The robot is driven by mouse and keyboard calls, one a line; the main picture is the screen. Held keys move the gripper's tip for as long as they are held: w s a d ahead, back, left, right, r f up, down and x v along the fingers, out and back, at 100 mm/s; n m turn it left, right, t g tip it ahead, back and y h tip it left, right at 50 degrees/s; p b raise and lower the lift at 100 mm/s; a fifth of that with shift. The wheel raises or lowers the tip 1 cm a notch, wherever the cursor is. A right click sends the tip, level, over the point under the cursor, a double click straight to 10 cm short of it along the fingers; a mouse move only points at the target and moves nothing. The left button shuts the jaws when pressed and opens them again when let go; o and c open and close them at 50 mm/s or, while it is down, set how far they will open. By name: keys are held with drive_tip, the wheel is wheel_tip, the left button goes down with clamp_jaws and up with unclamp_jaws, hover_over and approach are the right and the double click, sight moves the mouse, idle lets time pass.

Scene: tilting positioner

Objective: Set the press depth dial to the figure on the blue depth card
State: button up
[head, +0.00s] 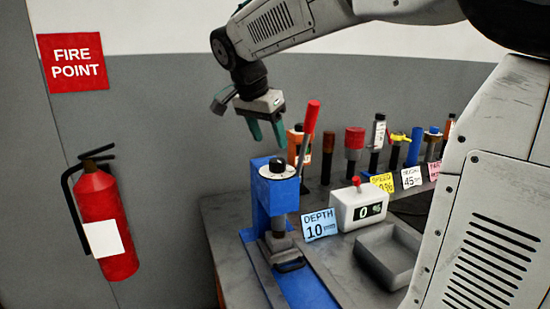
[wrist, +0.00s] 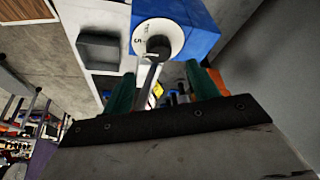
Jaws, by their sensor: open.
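The blue press (head: 275,195) stands at the near left end of the bench, with a red-handled lever (head: 308,125) at its side. Its depth dial (head: 278,168) sits on top, a white disc with a black knob. In the wrist view the dial (wrist: 160,37) faces me, with a mark like a 5 at its left edge; its setting is too small to read. The blue depth card (head: 319,225) reads "DEPTH 10 mm" and stands at the foot of the press. My gripper (head: 267,132) is open and empty, above the dial and apart from it; its green fingers (wrist: 160,90) show in the wrist view.
A white box (head: 359,206) with a red button shows "0". A yellow card (head: 383,182), a white card (head: 411,177) and a pink card stand behind. Several upright tools line the back. A grey tray (head: 388,256) lies in front. A fire extinguisher (head: 103,220) hangs left.

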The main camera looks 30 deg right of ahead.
sight(276, 161)
drive_tip(key=x, duration=0.7)
drive_tip(key=c, duration=1)
